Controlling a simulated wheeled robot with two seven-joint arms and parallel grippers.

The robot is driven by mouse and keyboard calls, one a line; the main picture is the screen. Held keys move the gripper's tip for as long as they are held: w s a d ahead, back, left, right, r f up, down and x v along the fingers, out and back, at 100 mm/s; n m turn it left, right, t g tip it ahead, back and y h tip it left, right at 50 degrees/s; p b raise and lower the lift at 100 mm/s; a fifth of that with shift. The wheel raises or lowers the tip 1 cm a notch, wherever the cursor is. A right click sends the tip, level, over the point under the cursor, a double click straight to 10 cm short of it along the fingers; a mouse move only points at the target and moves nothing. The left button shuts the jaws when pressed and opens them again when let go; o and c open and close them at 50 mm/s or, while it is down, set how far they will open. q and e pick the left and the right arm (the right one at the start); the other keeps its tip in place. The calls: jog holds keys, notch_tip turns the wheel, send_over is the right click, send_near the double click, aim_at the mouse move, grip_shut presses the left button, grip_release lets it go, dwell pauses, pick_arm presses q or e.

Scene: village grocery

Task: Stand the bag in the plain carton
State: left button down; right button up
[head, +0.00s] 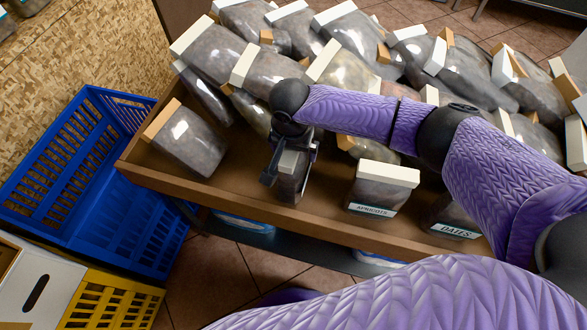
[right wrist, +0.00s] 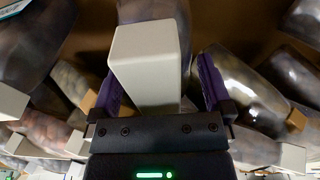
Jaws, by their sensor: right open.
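My right gripper (head: 285,168) reaches down over the wooden bin with its fingers open. A dark bag (head: 291,188) with a pale top stands under and between the fingers, partly hidden by them. In the right wrist view its white top block (right wrist: 148,62) lies between the two purple-backed fingers, with gaps visible beside it. Its label cannot be read. A white carton (head: 58,292) with a dark hand slot, likely the plain carton, is at the lower left; its inside is mostly out of view. My left gripper is not in view.
The wooden bin (head: 235,200) holds many bags, including ones labelled APRICOTS (head: 375,195) and DATES (head: 452,218). A grey bag (head: 187,140) leans at its left end. A blue crate (head: 70,180) and a yellow crate (head: 108,305) stand left of it.

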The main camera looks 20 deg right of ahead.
grip_shut()
dwell(0.3)
